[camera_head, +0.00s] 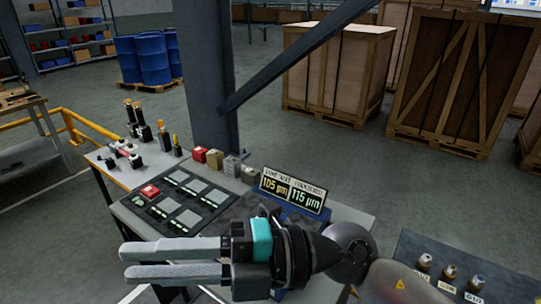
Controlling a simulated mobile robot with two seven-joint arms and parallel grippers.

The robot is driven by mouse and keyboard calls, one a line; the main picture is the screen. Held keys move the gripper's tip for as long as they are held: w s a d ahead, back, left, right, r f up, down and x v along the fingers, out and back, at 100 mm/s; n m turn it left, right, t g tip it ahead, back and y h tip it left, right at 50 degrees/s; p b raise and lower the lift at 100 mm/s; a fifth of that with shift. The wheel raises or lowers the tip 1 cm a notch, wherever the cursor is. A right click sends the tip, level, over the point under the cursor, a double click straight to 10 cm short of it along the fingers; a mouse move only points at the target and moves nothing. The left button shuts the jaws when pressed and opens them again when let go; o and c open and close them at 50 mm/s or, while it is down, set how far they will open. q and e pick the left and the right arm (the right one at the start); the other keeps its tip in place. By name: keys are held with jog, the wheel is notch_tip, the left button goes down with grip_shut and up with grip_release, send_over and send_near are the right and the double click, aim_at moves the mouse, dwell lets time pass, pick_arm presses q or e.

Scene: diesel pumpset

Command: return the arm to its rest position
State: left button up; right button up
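My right gripper (122,262) reaches in from the lower right, over the front of the workbench (345,222). Its two long grey fingers point left and lie close together, with nothing seen between them. From this angle I cannot tell whether they are fully shut. The teal part of the wrist and the dark wrist joint lie to the right of the fingers. My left gripper is not in view.
The bench holds a dark panel (177,203) with grey pads, a readout sign (293,190), several small blocks (215,158) and upright tools (140,125). A dark tray (460,266) with several labelled parts is at lower right. A steel column (205,75) stands behind.

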jog(key=w+d+r+m+t+y, duration=0.3)
jog(key=w+r+m+t+y, duration=0.1)
jog(key=r+m+t, duration=0.2)
jog(key=w+d+m+t+h, duration=0.7)
jog(key=w+d+m+t, duration=0.15)
jog(key=m+t, duration=0.6)
jog(key=w+d+f+m+g+h, duration=0.1)
jog(key=d+f+m+h, duration=0.6)
jog(key=f, duration=0.3)
jog(key=w+d+f+m+g+h, duration=0.1)
jog(key=d+f+m+g+h, duration=0.1)
jog(key=d+f+m+h, duration=0.55)
jog(key=s+d+f+n+g+h, duration=0.1)
jog(key=s+d+f+n+g, duration=0.1)
jog(key=s+f+g, duration=1.3)
jog(key=s+f+t+b, duration=0.1)
jog(key=s+f+b, duration=0.25)
jog(key=f, duration=1.25)
jog(key=s+f+t+b, duration=0.2)
jog(key=s+f+b, duration=0.15)
jog(key=f, duration=1.35)
jog(key=s+d+f+g+b, duration=0.1)
jog(key=s+f+b, duration=0.2)
jog(key=s+f, duration=0.4)
jog(key=s+d+f+g+b, duration=0.1)
jog(key=s+f+b, duration=0.3)
jog(key=f, duration=1)
jog(key=s, duration=0.3)
jog(key=shift+s+d, duration=0.35)
jog(key=shift+d, duration=0.05)
